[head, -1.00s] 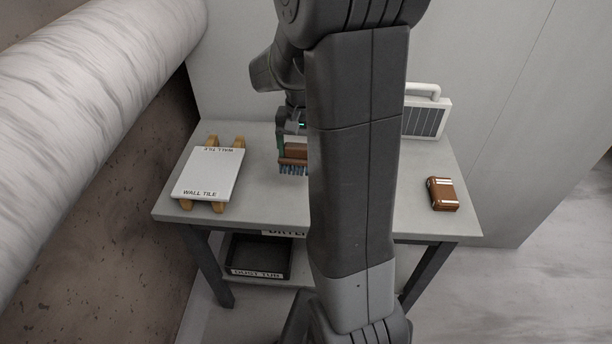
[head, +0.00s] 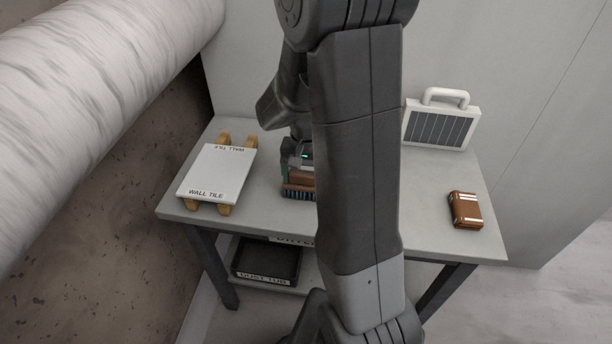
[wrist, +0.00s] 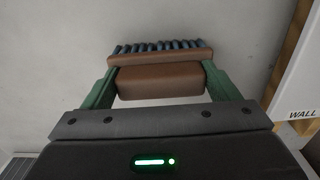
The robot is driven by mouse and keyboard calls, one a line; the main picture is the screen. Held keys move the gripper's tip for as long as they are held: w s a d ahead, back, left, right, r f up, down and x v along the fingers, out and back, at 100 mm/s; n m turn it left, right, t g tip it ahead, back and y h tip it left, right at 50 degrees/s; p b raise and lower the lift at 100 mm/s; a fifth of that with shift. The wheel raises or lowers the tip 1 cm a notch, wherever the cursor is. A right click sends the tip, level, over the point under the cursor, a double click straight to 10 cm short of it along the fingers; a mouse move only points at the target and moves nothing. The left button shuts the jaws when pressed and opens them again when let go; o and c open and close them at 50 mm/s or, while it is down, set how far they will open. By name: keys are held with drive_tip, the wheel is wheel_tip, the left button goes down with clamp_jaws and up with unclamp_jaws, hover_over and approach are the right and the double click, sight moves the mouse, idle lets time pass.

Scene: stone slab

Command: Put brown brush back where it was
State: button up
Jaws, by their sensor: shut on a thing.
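The brown brush (head: 299,185) has a brown block body and a row of dark blue bristles. It also shows in the wrist view (wrist: 158,80), between the two green fingers. My gripper (head: 286,172) is shut on it, over the slab between the wall tile and my arm. In the head view the bristles point down, close to the slab top; I cannot tell whether they touch it. My arm hides the brush's right end and the middle of the slab.
A white wall tile (head: 214,172) lies on wooden supports at the left. A brown strapped block (head: 465,210) lies at the right. A white framed panel with a handle (head: 440,127) stands at the back right. A black dust tub (head: 266,262) sits on the lower shelf.

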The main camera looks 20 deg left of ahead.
drive_tip(key=shift+f, duration=0.1)
drive_tip(key=shift+f, duration=0.1)
drive_tip(key=o, duration=0.9)
wheel_tip(320, 180, up, 12)
drive_tip(key=shift+r+p, duration=0.15)
drive_tip(key=shift+p, duration=0.2)
